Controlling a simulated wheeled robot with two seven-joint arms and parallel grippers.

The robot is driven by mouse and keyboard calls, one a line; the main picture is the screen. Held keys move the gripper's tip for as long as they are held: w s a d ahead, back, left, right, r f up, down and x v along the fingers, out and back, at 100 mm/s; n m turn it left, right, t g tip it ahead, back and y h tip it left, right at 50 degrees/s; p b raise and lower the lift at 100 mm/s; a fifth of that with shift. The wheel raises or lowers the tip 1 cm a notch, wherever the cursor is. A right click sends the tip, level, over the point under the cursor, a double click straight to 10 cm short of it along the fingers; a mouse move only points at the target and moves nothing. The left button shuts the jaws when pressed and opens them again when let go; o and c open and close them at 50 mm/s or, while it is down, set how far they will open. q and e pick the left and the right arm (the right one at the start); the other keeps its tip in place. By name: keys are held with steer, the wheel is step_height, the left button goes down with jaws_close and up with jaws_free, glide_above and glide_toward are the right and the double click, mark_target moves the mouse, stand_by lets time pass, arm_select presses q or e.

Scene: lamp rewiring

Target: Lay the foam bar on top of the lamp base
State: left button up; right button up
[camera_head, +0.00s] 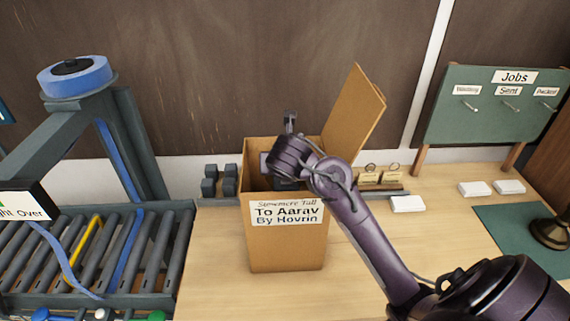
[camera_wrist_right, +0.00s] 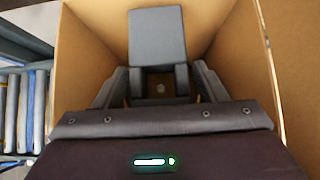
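My right arm reaches in from the right, and its gripper (camera_wrist_right: 160,79) is down inside the open cardboard box (camera_head: 287,247). In the right wrist view its two fingers stand apart. A flat grey block (camera_wrist_right: 157,38), which looks like the foam bar, lies at or just beyond the fingertips, spanning both. Whether the fingers press on it is unclear. Between the fingers a small brownish patch with a round spot shows; I cannot tell if it belongs to the lamp base. In the head view the wrist hides most of the box's inside. My left gripper is out of view.
The box's raised flap (camera_head: 355,112) stands at its right. Several dark blocks (camera_head: 219,181) stand left of the box. A roller conveyor (camera_head: 95,255) is at the left. A round bronze foot (camera_head: 550,233) sits on a green mat (camera_head: 505,222) at the right. White cards (camera_head: 407,204) lie nearby.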

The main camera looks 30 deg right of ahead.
steer(key=shift+o, duration=0.6)
steer(key=shift+r, duration=0.25)
steer(key=v, duration=1.1)
steer(key=shift+w+r, duration=0.1)
steer(key=shift+w, duration=0.05)
steer(key=shift+s+a+r, duration=0.2)
steer(key=shift+s+r, duration=0.2)
steer(key=shift+s, duration=0.05)
steer(key=shift+f, duration=0.1)
